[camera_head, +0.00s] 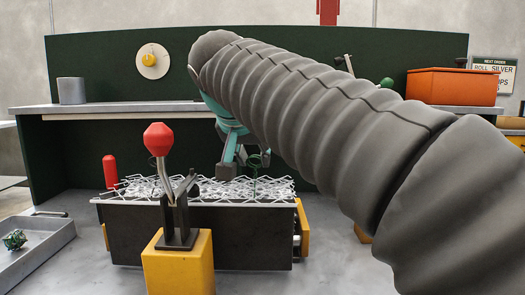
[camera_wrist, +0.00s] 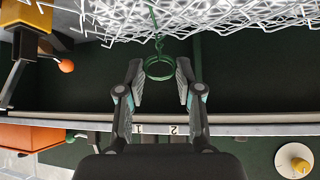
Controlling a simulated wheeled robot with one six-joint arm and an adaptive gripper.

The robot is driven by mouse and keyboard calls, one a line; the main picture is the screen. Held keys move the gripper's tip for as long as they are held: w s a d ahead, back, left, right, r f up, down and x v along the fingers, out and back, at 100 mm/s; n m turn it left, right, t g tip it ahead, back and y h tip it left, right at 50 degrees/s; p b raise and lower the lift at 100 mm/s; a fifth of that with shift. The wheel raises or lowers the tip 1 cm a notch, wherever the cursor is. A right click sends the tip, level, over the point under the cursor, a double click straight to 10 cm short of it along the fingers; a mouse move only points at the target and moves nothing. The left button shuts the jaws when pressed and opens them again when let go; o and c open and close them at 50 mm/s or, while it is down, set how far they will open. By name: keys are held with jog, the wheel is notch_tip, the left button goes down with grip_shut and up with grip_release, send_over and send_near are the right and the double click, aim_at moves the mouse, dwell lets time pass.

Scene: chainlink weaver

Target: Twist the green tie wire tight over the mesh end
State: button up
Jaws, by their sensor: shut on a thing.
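The green tie wire (camera_wrist: 158,42) rises from the edge of the white mesh (camera_wrist: 235,18) and ends in a round loop between my fingers in the wrist view. My gripper (camera_wrist: 160,70) is closed on this loop, one finger on each side. In the head view my gripper (camera_head: 240,162) is just above the mesh (camera_head: 150,187), which lies across the top of a dark bench box (camera_head: 235,235). A bit of green wire shows at the mesh beside the fingers. How tightly the wire is twisted cannot be told.
A lever with a red knob (camera_head: 158,139) on a yellow post (camera_head: 178,268) stands in front of the mesh. A red handle (camera_head: 110,171) stands at its left. A grey tray (camera_head: 45,262) is at lower left. An orange bin (camera_head: 453,87) sits on the back shelf.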

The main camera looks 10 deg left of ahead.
jog(key=m+h, duration=0.1)
jog(key=m, duration=0.1)
jog(key=m+h, duration=0.1)
jog(key=h, duration=0.1)
jog(key=a+m+g+h, duration=0.1)
jog(key=m, duration=0.1)
jog(key=shift+m, duration=0.3)
jog(key=shift+h, duration=0.3)
grip_shut()
jog(key=o, duration=1.1)
grip_release()
jog(key=shift+o, duration=0.2)
jog(key=v, duration=0.7)
jog(key=shift+s+r, duration=0.1)
jog(key=shift+r, duration=0.05)
jog(key=shift+c, duration=0.2)
